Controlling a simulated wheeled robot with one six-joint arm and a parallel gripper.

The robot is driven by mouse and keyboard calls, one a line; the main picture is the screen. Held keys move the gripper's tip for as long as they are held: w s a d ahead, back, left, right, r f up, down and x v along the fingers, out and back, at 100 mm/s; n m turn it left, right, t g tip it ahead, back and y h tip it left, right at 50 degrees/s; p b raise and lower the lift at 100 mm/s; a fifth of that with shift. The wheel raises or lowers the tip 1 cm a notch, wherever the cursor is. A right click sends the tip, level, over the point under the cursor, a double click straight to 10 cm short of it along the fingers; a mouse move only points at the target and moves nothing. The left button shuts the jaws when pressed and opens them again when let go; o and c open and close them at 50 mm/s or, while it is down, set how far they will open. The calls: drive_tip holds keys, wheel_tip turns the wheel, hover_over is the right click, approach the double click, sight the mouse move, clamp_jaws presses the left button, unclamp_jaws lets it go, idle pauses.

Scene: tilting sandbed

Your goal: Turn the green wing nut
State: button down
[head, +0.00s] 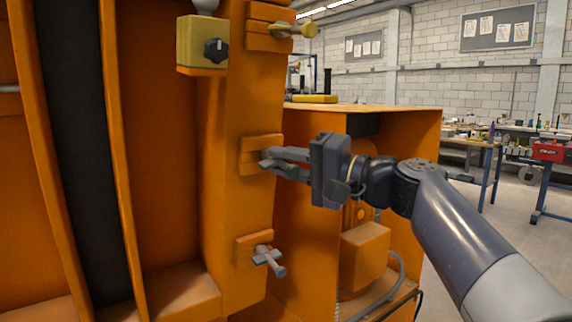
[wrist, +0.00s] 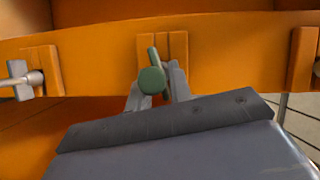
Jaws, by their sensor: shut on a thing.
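The green wing nut (wrist: 152,80) sits on the middle orange block of the upright orange post, with its round end facing the wrist camera. In the head view the green wing nut (head: 291,171) is partly covered by the fingers. My gripper (head: 272,158) reaches in from the right and is shut on it. In the wrist view the fingers of my gripper (wrist: 154,92) lie on both sides of the nut.
A yellow wing nut (head: 293,30) is above on the same post, and a grey wing nut (head: 268,259) is below. A yellow box with a black knob (head: 203,43) is at the upper left. An open orange cabinet (head: 425,140) stands behind my gripper.

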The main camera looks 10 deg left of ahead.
drive_tip(key=shift+f, duration=0.15)
drive_tip(key=c, duration=1.3)
unclamp_jaws()
drive_tip(key=v, duration=1)
drive_tip(key=shift+s+d, duration=0.15)
drive_tip(key=shift+d, duration=0.2)
drive_tip(key=shift+a, duration=0.15)
drive_tip(key=x, duration=1)
drive_tip(key=shift+a, duration=0.3)
drive_tip(key=shift+d, duration=0.1)
